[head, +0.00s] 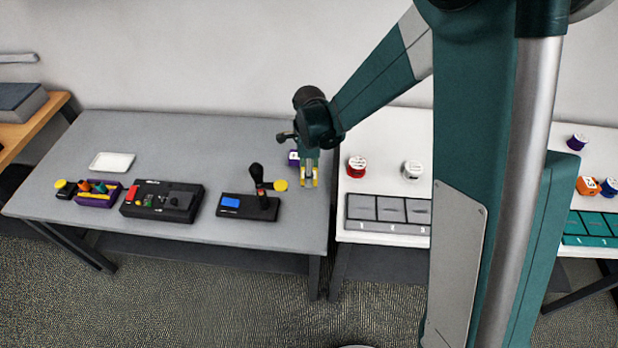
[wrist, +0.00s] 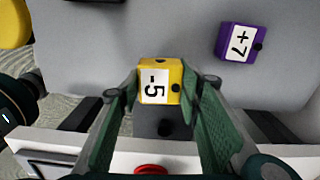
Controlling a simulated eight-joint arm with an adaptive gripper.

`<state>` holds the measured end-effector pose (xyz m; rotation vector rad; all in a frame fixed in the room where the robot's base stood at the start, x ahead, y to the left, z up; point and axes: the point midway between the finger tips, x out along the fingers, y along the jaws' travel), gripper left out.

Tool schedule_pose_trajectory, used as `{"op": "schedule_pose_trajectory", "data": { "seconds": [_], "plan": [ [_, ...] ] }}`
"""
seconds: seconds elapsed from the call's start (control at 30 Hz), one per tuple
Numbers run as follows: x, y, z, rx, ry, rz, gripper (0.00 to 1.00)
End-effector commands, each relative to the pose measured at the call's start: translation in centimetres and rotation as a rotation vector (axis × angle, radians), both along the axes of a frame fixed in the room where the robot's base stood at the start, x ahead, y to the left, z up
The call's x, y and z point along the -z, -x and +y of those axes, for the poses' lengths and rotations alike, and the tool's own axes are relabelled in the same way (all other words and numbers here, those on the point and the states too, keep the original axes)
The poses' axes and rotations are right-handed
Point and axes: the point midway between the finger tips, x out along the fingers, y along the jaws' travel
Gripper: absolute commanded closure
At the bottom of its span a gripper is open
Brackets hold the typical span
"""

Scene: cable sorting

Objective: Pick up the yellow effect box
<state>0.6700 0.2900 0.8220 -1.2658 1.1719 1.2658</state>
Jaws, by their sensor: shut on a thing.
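The yellow effect box (wrist: 175,72) has a white label reading "-5" and a dark round spot on its side. In the wrist view it sits between the two green fingers of my gripper (wrist: 160,84), which is shut on it. In the head view my gripper (head: 308,170) is at the right end of the grey table, with bits of yellow showing at its fingertips. The fingers hide part of the box. I cannot tell whether it touches the table.
The grey table (head: 225,140) also holds a joystick device (head: 262,203), a black control box (head: 160,202), a purple tray (head: 98,200) and a white dish (head: 112,161). A white table stands to the right.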

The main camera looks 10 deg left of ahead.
Motion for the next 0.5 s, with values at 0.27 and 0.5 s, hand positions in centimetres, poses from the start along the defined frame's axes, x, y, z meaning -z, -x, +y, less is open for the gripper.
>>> {"op": "schedule_pose_trajectory", "data": {
  "seconds": [0.27, 0.5],
  "plan": [
    [-4.1, 0.0, 0.0, 0.000, 0.000, 0.000, 0.79],
    [-5.6, 0.0, 0.0, 0.000, 0.000, 0.000, 0.79]
  ]
}}
